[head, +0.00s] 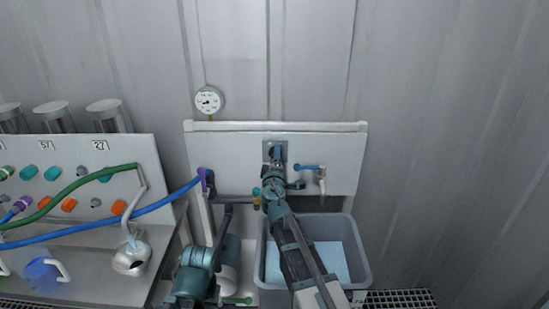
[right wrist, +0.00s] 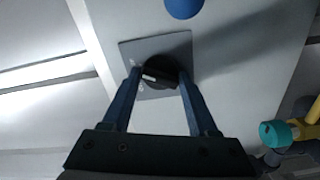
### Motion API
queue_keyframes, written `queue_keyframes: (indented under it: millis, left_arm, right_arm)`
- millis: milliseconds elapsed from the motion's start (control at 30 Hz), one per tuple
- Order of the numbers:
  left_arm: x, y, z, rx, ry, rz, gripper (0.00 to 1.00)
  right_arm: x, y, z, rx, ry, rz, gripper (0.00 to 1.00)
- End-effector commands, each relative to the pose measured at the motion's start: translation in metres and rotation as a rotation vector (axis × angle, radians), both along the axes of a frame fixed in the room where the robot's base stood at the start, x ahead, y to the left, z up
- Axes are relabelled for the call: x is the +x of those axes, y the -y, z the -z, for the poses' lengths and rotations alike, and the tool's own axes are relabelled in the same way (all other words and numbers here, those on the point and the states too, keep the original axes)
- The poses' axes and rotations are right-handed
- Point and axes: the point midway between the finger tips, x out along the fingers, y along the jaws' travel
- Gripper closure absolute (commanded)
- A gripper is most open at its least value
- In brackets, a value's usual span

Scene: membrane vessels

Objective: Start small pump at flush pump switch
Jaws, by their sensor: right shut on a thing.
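The flush pump switch is a black rotary knob (right wrist: 158,72) on a square grey plate (right wrist: 183,45), seen in the right wrist view. The plate also shows in the head view (head: 283,148), on the white panel, with the knob mostly hidden by my gripper. My right gripper (right wrist: 160,76) has its two dark fingers on either side of the knob and is shut on it. A white mark shows on the knob's left part; the lettering on the plate is too small to read.
A blue-handled tap (head: 308,168) sits right of the switch, above a grey basin (head: 363,262). A pressure gauge (head: 208,101) is at upper left.

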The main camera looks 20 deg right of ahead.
Motion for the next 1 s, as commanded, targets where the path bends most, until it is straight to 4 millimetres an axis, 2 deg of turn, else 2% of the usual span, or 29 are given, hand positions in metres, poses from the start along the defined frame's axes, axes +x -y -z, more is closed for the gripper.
queue_keyframes:
  millis: [467,500,600,633,1000]
  left_arm:
    - [0.0,0.0,0.0012,0.0,0.0,0.0,1.0]
    - [0.0,0.0,0.0012,0.0,0.0,0.0,1.0]
    - [0.0,0.0,0.001,0.0,0.0,0.0,1.0]
    - [0.0,0.0,0.001,0.0,0.0,0.0,1.0]
    - [0.0,0.0,0.0003,0.0,0.0,0.0,1.0]
  right_arm:
    - [-0.003,0.0001,0.0015,0.018,0.004,0.002,0.96]
    - [-0.0029,0.0,0.0015,0.018,0.004,0.001,0.35]
    - [-0.0024,0.0,0.0013,0.017,0.004,0.001,0.17]
    - [-0.0023,0.0,0.0012,0.016,0.003,0.001,0.13]
    - [-0.0028,-0.0005,0.0004,0.012,0.004,0.0,0.13]
